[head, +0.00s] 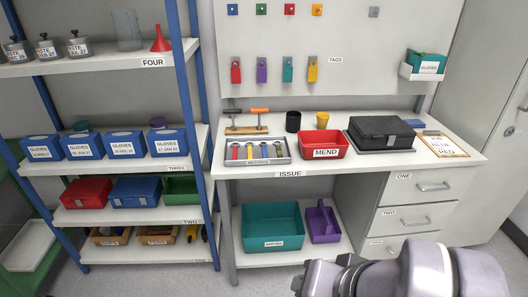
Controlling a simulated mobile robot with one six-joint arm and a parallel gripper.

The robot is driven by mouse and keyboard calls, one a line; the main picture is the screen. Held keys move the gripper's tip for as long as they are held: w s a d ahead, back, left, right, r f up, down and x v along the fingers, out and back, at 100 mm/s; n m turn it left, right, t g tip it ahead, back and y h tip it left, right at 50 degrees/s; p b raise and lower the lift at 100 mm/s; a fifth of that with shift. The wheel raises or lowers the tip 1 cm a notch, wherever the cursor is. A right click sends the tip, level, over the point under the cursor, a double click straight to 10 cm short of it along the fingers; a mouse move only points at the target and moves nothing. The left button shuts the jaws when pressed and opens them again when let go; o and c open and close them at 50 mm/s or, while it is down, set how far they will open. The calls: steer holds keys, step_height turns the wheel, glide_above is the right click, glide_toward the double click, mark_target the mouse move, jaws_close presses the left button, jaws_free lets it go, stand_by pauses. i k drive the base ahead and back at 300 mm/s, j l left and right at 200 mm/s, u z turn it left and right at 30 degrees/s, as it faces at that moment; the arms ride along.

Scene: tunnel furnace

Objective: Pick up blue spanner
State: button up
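A grey tray (275,161) on the white bench top holds several small spanners lying side by side, with differently coloured handles. A blue spanner (250,152) appears to lie second from the left, beside a red one (235,152). They are small in the picture, so details are hard to make out. My gripper (308,281) is at the bottom edge of the head view, in front of and below the bench, well apart from the tray. Its fingers cannot be made out.
A red MEND bin (324,146) stands right of the tray, then a black case (380,133) and a clipboard (441,144). A rack with an orange-handled tool (247,122) is behind the tray. Shelves with blue posts (182,100) stand left; drawers (415,216) are below right.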

mark_target(263, 146)
steer(key=i+l+u, duration=0.15)
steer(key=i, duration=0.3)
steer(key=i+l+u, duration=0.15)
steer(key=i, duration=0.3)
steer(key=i+l+u, duration=0.15)
steer(key=i, duration=0.3)
steer(key=i+l+u, duration=0.15)
steer(key=i+l, duration=0.15)
steer(key=i, duration=0.15)
